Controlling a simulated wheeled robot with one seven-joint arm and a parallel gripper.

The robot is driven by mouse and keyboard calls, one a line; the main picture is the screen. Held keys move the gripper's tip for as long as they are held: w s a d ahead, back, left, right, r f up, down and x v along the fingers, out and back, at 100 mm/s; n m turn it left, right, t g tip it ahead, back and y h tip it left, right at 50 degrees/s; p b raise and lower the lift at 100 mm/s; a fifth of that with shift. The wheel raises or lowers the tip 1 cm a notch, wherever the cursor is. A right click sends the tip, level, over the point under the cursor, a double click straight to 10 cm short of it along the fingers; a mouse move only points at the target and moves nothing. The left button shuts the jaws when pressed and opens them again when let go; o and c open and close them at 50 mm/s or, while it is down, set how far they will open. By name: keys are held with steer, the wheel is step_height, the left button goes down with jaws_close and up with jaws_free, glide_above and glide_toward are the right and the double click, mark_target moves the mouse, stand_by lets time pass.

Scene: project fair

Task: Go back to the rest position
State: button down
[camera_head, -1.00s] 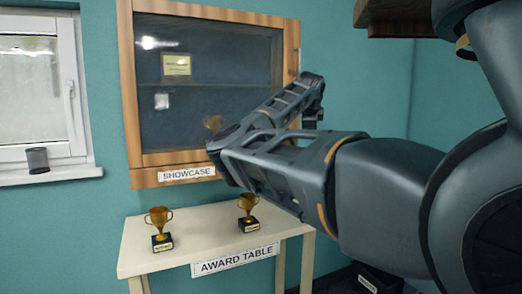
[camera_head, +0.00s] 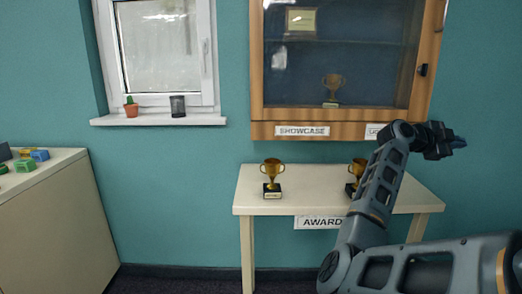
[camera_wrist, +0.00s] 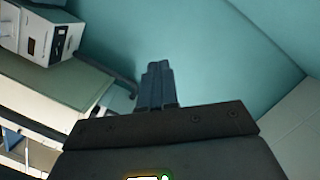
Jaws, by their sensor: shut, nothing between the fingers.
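The award table (camera_head: 248,200) bears two gold trophies (camera_head: 272,176) (camera_head: 357,174). The showcase (camera_head: 258,70) above holds one trophy (camera_head: 332,86) behind glass. A cabinet (camera_head: 50,215) with coloured blocks stands left. The floor (camera_head: 185,278) between is clear.

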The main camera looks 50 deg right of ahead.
steer(key=w+a+f+n+t+h, duration=0.3)
steer(key=w+a+n+t+h, duration=0.3)
steer(key=w+a+n+t, duration=0.5)
steer(key=w+a+f+n+t+h, duration=0.2)
steer(key=w+a+n+t+h, duration=0.3)
steer(key=a+n+t, duration=0.7)
steer(key=a+f+n+t+y, duration=0.3)
steer(key=a+n+t+y, duration=0.15)
steer(key=a, duration=0.45)
steer(key=a+f+n+t+y, duration=0.3)
steer(key=a+y, duration=0.2)
steer(key=a, duration=0.3)
steer(key=s+a+f+n+g+y, duration=0.2)
steer(key=s+a+y, duration=0.4)
steer(key=a, duration=0.6)
steer(key=s+a+f+n+g+y, duration=0.2)
steer(key=s+a+f+n+y, duration=0.2)
steer(key=s+a+y, duration=0.3)
steer(key=s+a+f, duration=0.1)
steer(key=a, duration=0.3)
steer(key=shift+a+f+p, duration=0.15)
steer(key=shift+a+p, duration=0.15)
steer(key=shift+a, duration=0.05)
steer(key=shift+d+y, duration=0.1)
steer(key=shift+y, duration=0.15)
